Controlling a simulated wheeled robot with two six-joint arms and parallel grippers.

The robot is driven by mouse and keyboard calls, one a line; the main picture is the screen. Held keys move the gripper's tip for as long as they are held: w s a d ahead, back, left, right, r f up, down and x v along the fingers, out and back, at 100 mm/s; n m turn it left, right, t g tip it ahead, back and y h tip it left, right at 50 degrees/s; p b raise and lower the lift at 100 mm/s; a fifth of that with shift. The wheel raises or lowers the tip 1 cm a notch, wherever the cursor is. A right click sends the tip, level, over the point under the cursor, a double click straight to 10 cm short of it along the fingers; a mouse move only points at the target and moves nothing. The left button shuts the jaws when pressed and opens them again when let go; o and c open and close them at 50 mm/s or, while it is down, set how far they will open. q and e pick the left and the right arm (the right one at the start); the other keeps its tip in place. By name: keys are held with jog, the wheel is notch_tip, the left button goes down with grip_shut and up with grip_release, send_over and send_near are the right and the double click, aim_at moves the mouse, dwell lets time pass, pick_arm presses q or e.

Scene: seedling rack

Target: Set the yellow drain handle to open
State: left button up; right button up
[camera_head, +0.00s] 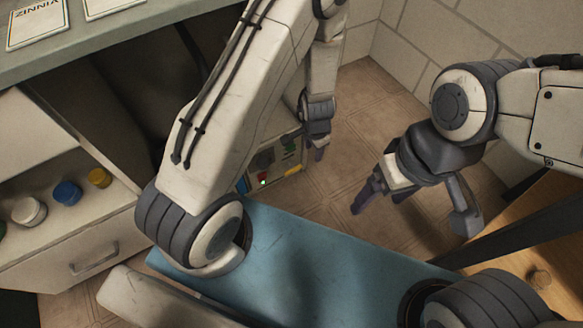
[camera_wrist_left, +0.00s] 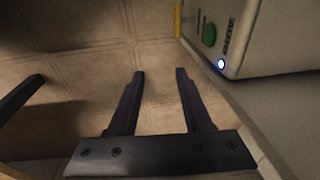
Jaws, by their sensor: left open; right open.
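A pale control box (camera_head: 258,188) stands low on the floor behind my left arm. A small yellow piece (camera_head: 292,170) shows at its lower right; I cannot tell its setting. In the left wrist view, a narrow upright yellow strip (camera_wrist_left: 178,18) shows at the box's edge, cut off by the frame top. My left gripper (camera_head: 319,152) hangs pointing down beside the box's right side. In the left wrist view its fingers (camera_wrist_left: 160,74) are apart and empty, over bare floor. My right gripper (camera_head: 372,197) is open and empty, further right above the floor.
The box carries a green button (camera_wrist_left: 209,35) and a lit blue lamp (camera_wrist_left: 221,64). A shelf unit (camera_head: 120,225) with several jars stands left, under a counter (camera_head: 110,35). A wooden surface (camera_head: 545,235) lies right. Tiled floor (camera_head: 350,115) between is clear.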

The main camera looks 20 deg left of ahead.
pick_arm(q)
jog(key=y, duration=0.1)
send_over(290, 171)
jog(key=s+d, duration=0.1)
jog(key=d, duration=0.1)
notch_tip(290, 171, down, 6)
jog(key=f, duration=0.1)
jog(key=shift+y, duration=0.3)
jog(key=b+x, duration=0.2)
jog(key=x, duration=0.1)
jog(key=b+x, duration=0.6)
jog(key=x, duration=0.1)
jog(key=shift+s, duration=0.3)
grip_shut()
